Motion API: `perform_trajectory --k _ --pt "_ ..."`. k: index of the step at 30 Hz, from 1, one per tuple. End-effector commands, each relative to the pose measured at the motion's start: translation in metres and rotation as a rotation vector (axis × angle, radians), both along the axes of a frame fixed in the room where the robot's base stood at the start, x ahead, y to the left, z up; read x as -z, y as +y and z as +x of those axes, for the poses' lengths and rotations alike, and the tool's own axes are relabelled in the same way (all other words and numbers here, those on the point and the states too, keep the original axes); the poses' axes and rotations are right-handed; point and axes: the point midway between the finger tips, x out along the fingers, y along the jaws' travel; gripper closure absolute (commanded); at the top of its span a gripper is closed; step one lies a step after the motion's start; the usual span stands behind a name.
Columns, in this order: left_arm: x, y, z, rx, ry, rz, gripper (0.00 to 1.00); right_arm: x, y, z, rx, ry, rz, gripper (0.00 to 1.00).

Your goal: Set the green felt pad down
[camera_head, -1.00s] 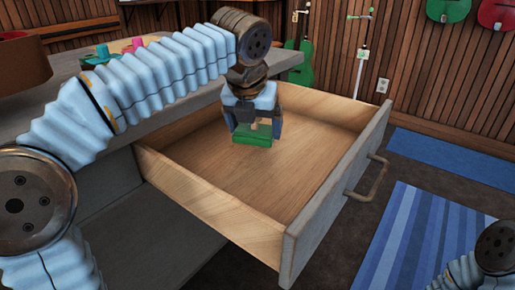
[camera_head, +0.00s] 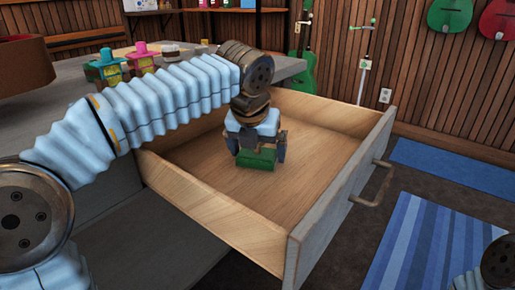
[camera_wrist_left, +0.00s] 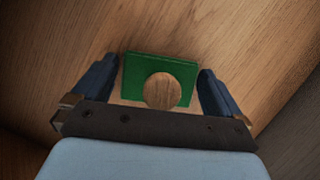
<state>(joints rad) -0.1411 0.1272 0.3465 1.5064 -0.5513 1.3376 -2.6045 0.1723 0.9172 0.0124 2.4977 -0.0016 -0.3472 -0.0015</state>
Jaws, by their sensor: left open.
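The green felt pad (camera_head: 257,159) is a green block with a round wooden knob, which shows in the left wrist view (camera_wrist_left: 160,65). It is inside the open drawer (camera_head: 215,193), low over or on its wooden floor; I cannot tell contact for certain. My left gripper (camera_head: 260,150) points down over the pad. In the left wrist view its two fingers (camera_wrist_left: 155,90) stand open on either side of the pad and knob, with gaps between. Of my right arm only a link shows at the lower right; its gripper is out of view.
The drawer's walls and its front with a handle (camera_head: 376,185) surround my left gripper. The drawer floor around the pad is bare. A grey counter (camera_head: 90,118) with small green, yellow and pink items (camera_head: 142,58) stands at left. A blue striped rug (camera_head: 420,240) lies at right.

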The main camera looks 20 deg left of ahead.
Motion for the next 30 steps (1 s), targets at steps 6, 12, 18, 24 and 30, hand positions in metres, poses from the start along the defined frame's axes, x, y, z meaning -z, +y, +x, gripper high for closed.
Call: perform_trajectory --k 6,12,18,24,30 --pt "-0.032 -0.001 -0.01 0.001 -0.004 -0.002 0.0 -0.015 0.0 -0.001 -0.001 0.003 0.0 0.16" --pt "-0.076 -0.002 -0.029 0.001 -0.003 0.0 0.0 -0.032 0.0 -0.001 -0.001 0.003 -0.001 0.16" --pt "-0.105 -0.002 -0.042 0.001 -0.002 0.0 0.0 -0.043 -0.002 0.0 0.0 0.0 -0.004 0.16" --pt "-0.112 -0.002 -0.046 0.001 0.0 0.0 0.0 -0.044 -0.002 0.0 0.002 -0.001 -0.005 0.16" --pt "-0.112 -0.002 -0.046 0.001 0.0 0.0 0.0 -0.044 -0.003 0.0 0.002 0.0 -0.006 0.16"
